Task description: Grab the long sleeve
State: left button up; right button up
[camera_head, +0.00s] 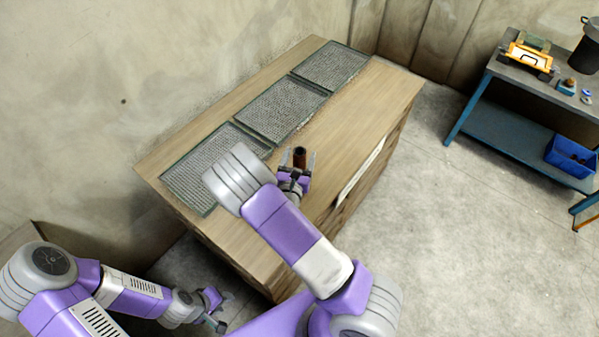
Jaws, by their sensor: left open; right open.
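A small dark brown cylinder (299,157), which looks like the sleeve, stands on the wooden cabinet top (362,110) near its middle. My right gripper (298,163) is open, with one finger on each side of the cylinder. I cannot tell whether the fingers touch it. The cylinder's lower part is hidden by the gripper. My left gripper (219,312) is open and empty, low at the bottom left, beside the cabinet and away from its top.
Several grey mesh panels (283,110) lie along the cabinet's wall side. A blue-framed workbench (515,80) at the right holds a yellow-orange device (529,57), a dark pot (590,48) and a blue bin (571,157). The floor between is clear.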

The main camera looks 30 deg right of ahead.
jog(key=shift+x, duration=1.15)
grip_shut()
jog(key=shift+r, duration=0.1)
